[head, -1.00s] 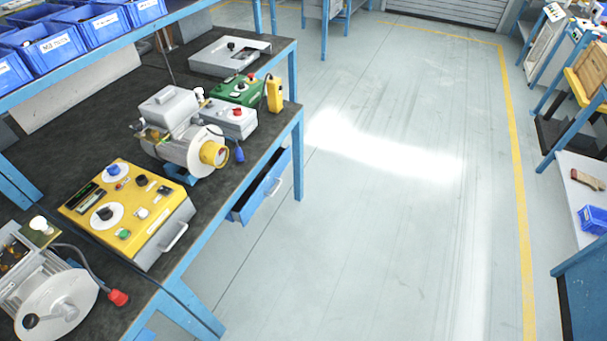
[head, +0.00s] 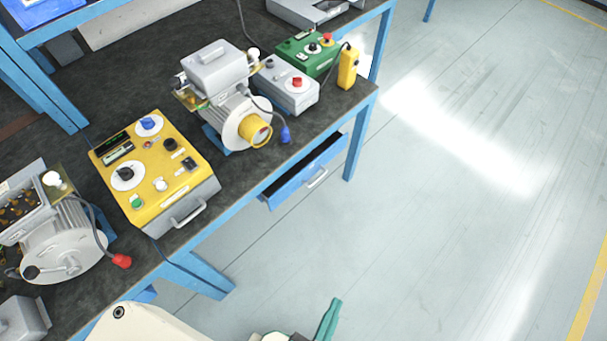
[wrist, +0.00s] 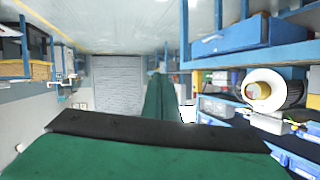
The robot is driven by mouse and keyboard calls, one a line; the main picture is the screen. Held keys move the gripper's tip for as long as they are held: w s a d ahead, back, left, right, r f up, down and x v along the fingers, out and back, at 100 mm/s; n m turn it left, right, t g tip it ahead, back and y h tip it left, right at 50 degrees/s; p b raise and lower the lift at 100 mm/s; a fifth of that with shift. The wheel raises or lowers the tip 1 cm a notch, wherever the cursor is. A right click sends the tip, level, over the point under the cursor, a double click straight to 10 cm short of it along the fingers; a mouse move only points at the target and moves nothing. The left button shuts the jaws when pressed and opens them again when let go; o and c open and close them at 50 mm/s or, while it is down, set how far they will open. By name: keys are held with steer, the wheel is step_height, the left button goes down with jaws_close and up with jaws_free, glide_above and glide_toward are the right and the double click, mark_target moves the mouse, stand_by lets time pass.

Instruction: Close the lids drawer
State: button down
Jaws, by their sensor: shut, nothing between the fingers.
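The drawer (head: 300,178) is blue with a light grey bar handle. It sits under the bench top near the bench's right end and stands partly pulled out, its dark inside showing. No label on it is readable. The drawer front (wrist: 245,38) also shows at the upper right of the wrist view, which appears upside down. My gripper (head: 329,318) is at the bottom edge of the head view, in front of the drawer and apart from it; only a teal finger shows clearly. In the wrist view my teal fingers (wrist: 160,98) are together with nothing between them.
The bench top (head: 240,190) carries a yellow control box (head: 155,185), a motor with a yellow hub (head: 225,100), a grey box (head: 287,88) and a green box (head: 308,52). A blue bench leg (head: 358,145) stands right of the drawer. The floor (head: 440,220) to the right is clear.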

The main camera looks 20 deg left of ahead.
steer(key=w+d+f+m+g, duration=0.1)
steer(key=f+m, duration=0.1)
steer(key=f, duration=0.4)
steer(key=w+d+f+m+g+y, duration=0.1)
steer(key=w+f+m+g, duration=0.1)
steer(key=f, duration=0.4)
steer(key=w+d+f+m+g, duration=0.1)
steer(key=f+m, duration=0.2)
steer(key=f, duration=0.3)
steer(key=m+g+y, duration=0.4)
steer(key=m+y, duration=0.9)
steer(key=y, duration=0.3)
glide_toward(300, 176)
steer(key=x, duration=0.6)
steer(key=shift+a+r, duration=0.15)
steer(key=shift+a, duration=0.1)
